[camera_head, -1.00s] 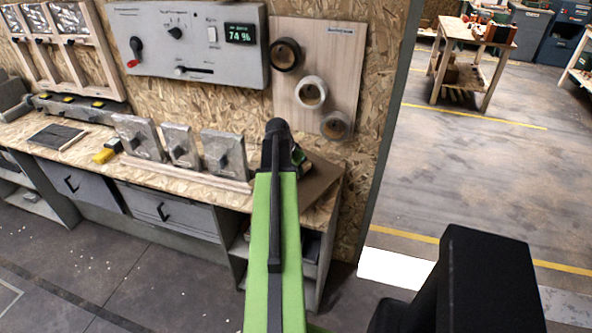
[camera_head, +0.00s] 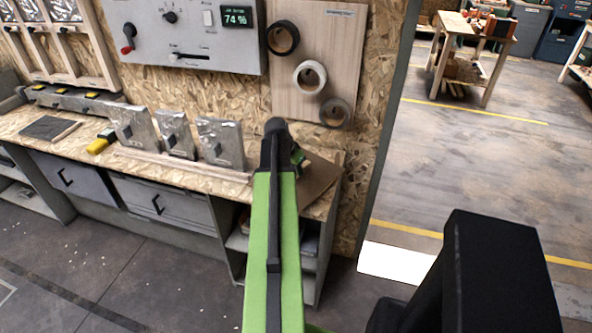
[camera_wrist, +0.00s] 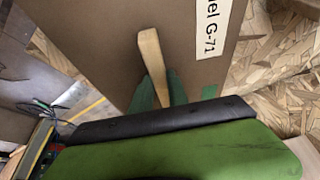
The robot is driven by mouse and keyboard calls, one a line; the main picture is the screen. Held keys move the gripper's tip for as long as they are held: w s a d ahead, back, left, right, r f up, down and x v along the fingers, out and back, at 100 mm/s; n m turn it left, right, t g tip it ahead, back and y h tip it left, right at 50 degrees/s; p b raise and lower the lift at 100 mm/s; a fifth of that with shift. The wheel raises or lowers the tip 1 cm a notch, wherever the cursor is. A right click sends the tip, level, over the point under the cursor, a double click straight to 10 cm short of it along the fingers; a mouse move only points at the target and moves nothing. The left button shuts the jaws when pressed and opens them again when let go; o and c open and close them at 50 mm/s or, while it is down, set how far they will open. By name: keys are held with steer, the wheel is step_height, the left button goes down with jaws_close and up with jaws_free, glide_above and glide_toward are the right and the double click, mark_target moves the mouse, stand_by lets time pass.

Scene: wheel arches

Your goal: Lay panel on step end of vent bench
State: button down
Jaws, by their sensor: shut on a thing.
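The panel is brown and flat, with a white label ending in "G-71". It fills the upper middle of the wrist view (camera_wrist: 100,50), and a brown part of it shows beyond my arm's end in the head view (camera_head: 322,178). My gripper (camera_wrist: 158,95) has green fingers shut on the panel's pale wooden handle (camera_wrist: 151,55). In the head view my gripper (camera_head: 296,158) is mostly hidden behind my arm. The panel is at the right end of the wooden-topped bench (camera_head: 75,145); I cannot tell whether it touches the top. No step is clearly visible there.
Several silvery packs (camera_head: 220,143) stand on the bench left of my arm, with a yellow-black object (camera_head: 101,141) and a dark plate (camera_head: 50,128) farther left. A control box (camera_head: 190,38) and a board with rolls (camera_head: 318,60) hang above. Floor is open at right.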

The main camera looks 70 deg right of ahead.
steer(key=shift+f+b, duration=0.45)
steer(key=shift+f, duration=0.1)
steer(key=c, duration=1.2)
jaws_free()
steer(key=shift+r, duration=0.2)
steer(key=p+v, duration=1.6)
steer(key=v, duration=0.1)
steer(key=shift+a, duration=0.15)
steer(key=shift+w, duration=0.1)
